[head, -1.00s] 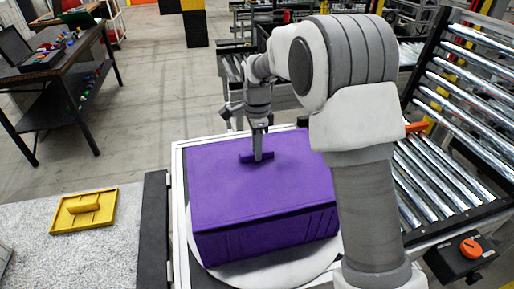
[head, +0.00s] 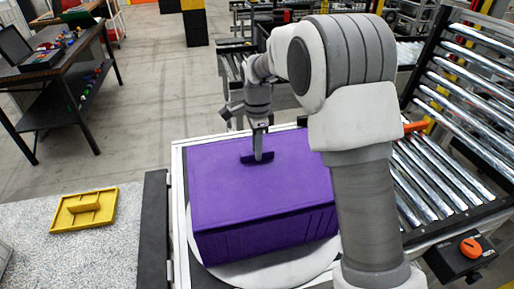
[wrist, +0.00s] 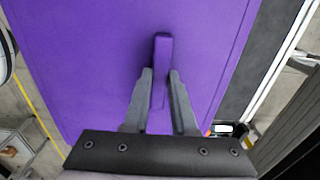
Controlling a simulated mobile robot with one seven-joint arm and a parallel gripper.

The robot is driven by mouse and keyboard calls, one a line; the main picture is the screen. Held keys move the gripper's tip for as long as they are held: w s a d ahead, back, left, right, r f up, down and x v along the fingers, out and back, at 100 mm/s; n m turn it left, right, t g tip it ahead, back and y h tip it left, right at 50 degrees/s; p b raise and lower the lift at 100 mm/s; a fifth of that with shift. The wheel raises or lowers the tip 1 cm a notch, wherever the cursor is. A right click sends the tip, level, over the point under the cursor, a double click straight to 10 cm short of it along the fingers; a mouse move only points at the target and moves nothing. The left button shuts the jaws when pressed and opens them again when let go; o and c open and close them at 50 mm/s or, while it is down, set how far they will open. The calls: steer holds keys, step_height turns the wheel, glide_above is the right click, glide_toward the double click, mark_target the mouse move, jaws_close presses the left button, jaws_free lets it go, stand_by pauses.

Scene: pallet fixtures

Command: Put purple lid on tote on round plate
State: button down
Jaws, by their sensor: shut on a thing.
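The purple lid (head: 222,180) lies on top of the purple tote (head: 268,241), and I see no clear gap between them. The tote stands on the white round plate (head: 262,273), whose rim shows at the front and left. My gripper (head: 258,156) points down at the lid's bar handle, near the middle of its top. In the wrist view my gripper (wrist: 160,74) has one finger on each side of the handle (wrist: 162,48), shut on it. The lid (wrist: 90,60) fills most of that view. My arm hides the tote's right side.
A roller conveyor (head: 460,110) and a control box with an orange knob (head: 468,250) are at right. A workbench (head: 55,75) stands back left. Open floor lies between.

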steer(key=shift+f+b, duration=0.35)
steer(key=shift+f, duration=0.3)
stand_by(0.4)
steer(key=c, duration=0.6)
jaws_free()
steer(key=shift+c, duration=0.2)
step_height(320, 180, up, 17)
steer(key=shift+r, duration=0.2)
